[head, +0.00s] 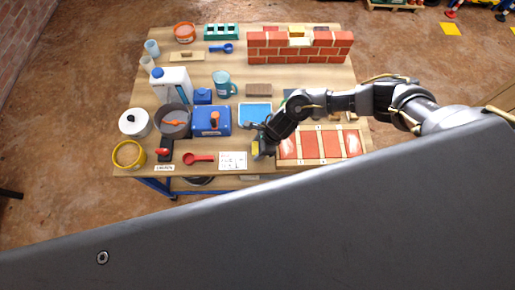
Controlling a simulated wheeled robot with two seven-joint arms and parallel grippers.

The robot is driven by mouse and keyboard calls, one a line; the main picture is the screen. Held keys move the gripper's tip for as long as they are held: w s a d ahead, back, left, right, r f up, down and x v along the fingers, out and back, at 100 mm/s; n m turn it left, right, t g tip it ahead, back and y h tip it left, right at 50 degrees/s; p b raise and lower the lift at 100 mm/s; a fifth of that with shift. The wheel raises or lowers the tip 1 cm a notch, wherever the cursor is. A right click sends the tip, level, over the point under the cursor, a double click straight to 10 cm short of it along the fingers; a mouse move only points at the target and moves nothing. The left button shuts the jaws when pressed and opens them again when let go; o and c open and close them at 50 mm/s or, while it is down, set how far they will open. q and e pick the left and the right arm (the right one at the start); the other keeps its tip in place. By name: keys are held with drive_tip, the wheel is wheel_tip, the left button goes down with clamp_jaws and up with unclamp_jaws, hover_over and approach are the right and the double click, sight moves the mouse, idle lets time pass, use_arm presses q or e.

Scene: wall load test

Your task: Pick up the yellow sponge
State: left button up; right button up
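The yellow sponge (256,148) is a small yellow patch near the front edge of the wooden table, right of a white printed card. My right gripper (259,142) reaches in from the right and its fingers are at the sponge, covering part of it. The view is too small to tell whether the fingers are closed on it or only around it, or whether it touches the table. My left gripper is not in view.
A blue tray (255,112) lies just behind the gripper. A framed panel of red tiles (320,145) is to the right, the white card (233,160) and a red spoon (198,158) to the left. A brick wall (300,47) stands at the back.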

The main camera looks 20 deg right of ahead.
sight(254, 147)
drive_tip(key=c, duration=0.3)
drive_tip(key=shift+r, duration=0.5)
wheel_tip(254, 147, up, 2)
drive_tip(key=shift+r, duration=0.25)
drive_tip(key=s+a+r+p, duration=0.1)
drive_tip(key=s+a+r, duration=0.3)
drive_tip(key=s+r, duration=0.5)
drive_tip(key=s, duration=0.4)
drive_tip(key=shift+s+a+r, duration=0.2)
drive_tip(key=shift+r, duration=0.05)
